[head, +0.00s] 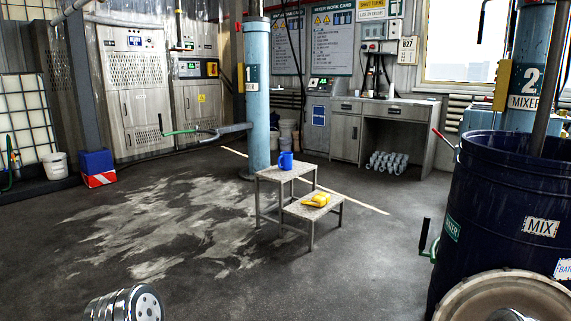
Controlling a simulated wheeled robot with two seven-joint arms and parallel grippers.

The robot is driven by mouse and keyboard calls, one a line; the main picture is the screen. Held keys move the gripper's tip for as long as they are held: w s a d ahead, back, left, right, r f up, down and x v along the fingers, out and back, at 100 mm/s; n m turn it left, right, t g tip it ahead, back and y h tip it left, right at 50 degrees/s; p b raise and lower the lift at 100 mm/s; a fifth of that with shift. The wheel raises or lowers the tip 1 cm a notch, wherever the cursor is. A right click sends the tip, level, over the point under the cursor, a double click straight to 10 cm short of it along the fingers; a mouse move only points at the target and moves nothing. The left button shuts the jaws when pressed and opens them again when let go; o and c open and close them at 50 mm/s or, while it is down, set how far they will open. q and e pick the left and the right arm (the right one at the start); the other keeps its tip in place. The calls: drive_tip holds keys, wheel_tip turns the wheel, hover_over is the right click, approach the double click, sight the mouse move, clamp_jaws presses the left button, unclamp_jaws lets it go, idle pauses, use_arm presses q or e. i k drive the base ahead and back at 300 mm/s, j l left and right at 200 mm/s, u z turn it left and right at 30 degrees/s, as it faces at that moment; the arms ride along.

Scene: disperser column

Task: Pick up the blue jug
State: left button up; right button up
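The blue jug (286,160) stands upright on the upper step of a small grey metal step stool (268,178) in the middle of the floor. It is small and far off in the head view, and nothing hides it. A yellow item (316,199), perhaps gloves or a cloth, lies on the lower step. Neither of my grippers shows in the head view, and nothing touches the jug.
A large dark blue MIX drum (492,225) stands at the right. A light blue column (257,95) rises behind the stool. A red-and-blue box (98,168) and white bucket (55,165) stand at the left. The floor in front of the stool is clear.

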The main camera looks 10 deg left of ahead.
sight(287, 158)
drive_tip(key=i+j+u, duration=0.25)
drive_tip(key=i, duration=0.85)
drive_tip(key=i+j+u, duration=0.1)
drive_tip(key=i+u, duration=0.15)
drive_tip(key=i, duration=0.85)
